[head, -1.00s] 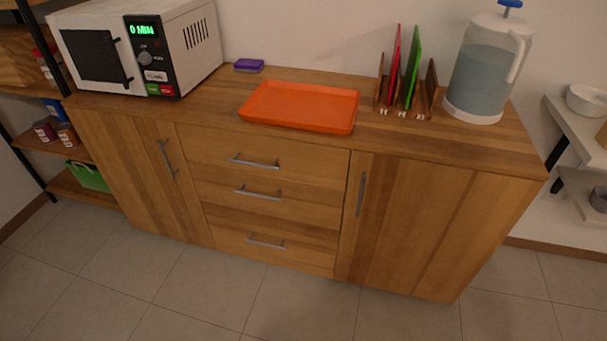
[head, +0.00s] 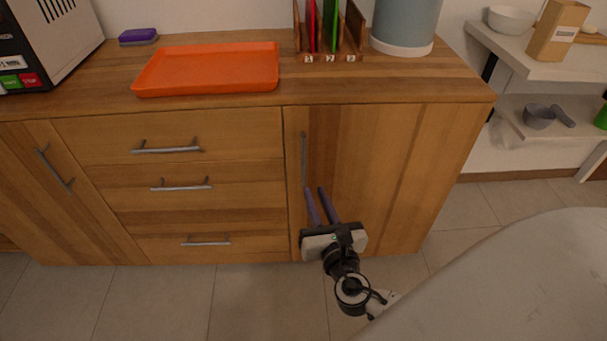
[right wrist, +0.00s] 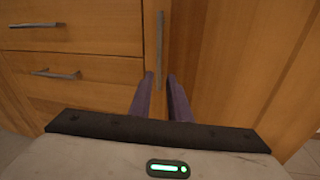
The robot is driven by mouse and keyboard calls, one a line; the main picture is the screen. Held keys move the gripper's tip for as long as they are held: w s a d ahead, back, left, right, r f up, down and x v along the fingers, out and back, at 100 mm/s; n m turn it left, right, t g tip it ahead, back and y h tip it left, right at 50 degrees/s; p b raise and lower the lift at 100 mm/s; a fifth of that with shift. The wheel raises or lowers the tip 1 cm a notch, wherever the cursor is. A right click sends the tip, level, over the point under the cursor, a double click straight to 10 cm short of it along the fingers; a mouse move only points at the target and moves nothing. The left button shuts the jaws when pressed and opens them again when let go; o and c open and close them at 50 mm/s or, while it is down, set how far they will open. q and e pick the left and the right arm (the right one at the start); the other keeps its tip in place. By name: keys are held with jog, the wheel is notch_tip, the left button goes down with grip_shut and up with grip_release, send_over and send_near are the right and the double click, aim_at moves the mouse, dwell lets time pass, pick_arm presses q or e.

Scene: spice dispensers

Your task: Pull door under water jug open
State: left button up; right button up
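The water jug (head: 405,25) stands on the right end of the cabinet top, its upper part cut off by the frame. Under it is the wooden door (head: 385,165), closed, with a vertical metal handle (head: 303,158) near its left edge. My right gripper (head: 314,189) is in front of the door, its two purple fingers spread apart with nothing between them. In the right wrist view the fingers (right wrist: 160,80) point toward the lower part of the handle (right wrist: 160,48). Whether a finger touches the handle I cannot tell. My left gripper is not in view.
Three drawers with bar handles (head: 182,186) lie left of the door. An orange tray (head: 208,68), a purple sponge (head: 138,36) and a rack (head: 330,55) stand on the cabinet top. A shelf (head: 540,70) stands to the right. Tiled floor (head: 255,300) is open in front.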

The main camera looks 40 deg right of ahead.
aim_at(304, 165)
jog(key=shift+n+t, duration=0.5)
jog(key=shift+n, duration=0.3)
jog(key=x, duration=0.7)
jog(key=r+b+x, duration=0.1)
jog(key=x, duration=0.3)
jog(key=shift+w+a+r, duration=0.1)
grip_shut()
